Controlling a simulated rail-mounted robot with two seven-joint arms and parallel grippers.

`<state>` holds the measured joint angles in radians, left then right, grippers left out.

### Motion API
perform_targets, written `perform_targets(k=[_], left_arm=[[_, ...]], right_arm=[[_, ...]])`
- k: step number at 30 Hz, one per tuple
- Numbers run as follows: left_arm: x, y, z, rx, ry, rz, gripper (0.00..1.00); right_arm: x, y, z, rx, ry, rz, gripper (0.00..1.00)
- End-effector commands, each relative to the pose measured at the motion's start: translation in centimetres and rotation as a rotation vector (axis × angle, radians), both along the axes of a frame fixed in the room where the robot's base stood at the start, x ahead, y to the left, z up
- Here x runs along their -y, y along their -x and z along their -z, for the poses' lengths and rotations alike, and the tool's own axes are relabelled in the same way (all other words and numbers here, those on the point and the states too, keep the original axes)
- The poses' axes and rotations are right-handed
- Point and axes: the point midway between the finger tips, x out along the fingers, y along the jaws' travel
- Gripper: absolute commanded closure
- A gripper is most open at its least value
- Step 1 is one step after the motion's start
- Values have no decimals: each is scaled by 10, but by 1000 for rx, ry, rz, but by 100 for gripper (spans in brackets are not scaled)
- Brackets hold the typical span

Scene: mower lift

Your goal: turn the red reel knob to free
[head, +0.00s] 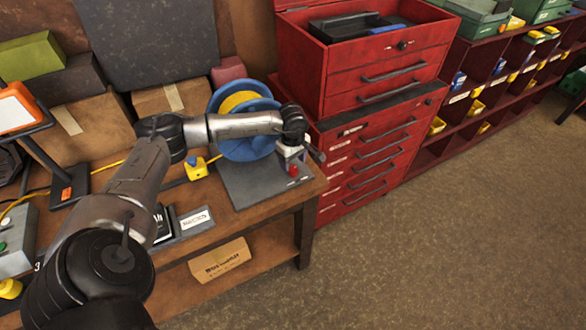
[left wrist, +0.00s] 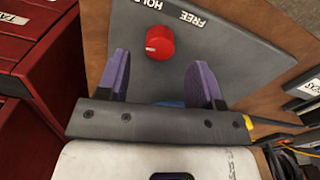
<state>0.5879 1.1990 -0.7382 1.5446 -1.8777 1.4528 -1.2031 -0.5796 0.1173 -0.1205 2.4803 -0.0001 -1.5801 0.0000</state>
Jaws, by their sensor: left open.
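The red reel knob (left wrist: 160,43) sits on a grey plate (left wrist: 225,50) marked HOLD and FREE in the left wrist view. A pale mark on the knob's edge points toward the picture's left, nearer the HOLD side. In the head view the knob (head: 293,170) shows small at the plate's right part, below my left gripper (head: 296,155). In the left wrist view my left gripper (left wrist: 160,80) is open, its purple-padded fingers apart on either side below the knob, not closed on it. The blue reel (head: 245,145) with yellow cord stands behind the plate. My right gripper is not in view.
The red tool chest (head: 372,160) stands close to the right of the bench (head: 275,215). Cardboard boxes (head: 92,128) are at the back left. A yellow plug (head: 196,168) and a labelled grey block (head: 192,220) lie left of the plate. The floor at right is clear.

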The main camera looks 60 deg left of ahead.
Motion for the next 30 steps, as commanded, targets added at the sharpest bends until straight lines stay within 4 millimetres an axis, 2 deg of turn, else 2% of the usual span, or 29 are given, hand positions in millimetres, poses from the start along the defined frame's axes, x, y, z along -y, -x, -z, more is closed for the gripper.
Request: perform_targets(k=[3, 9, 22, 23, 30], left_arm=[[1, 0, 18, -1, 1, 0, 40], [0, 0, 34, 0, 1, -1, 40], [0, 0, 40, 1, 1, 0, 40], [0, 0, 40, 1, 1, 0, 41], [0, 0, 40, 1, 1, 0, 64]], right_arm=[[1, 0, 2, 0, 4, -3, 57], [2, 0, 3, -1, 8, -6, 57], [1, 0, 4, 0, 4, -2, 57], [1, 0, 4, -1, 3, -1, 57], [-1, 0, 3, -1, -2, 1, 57]])
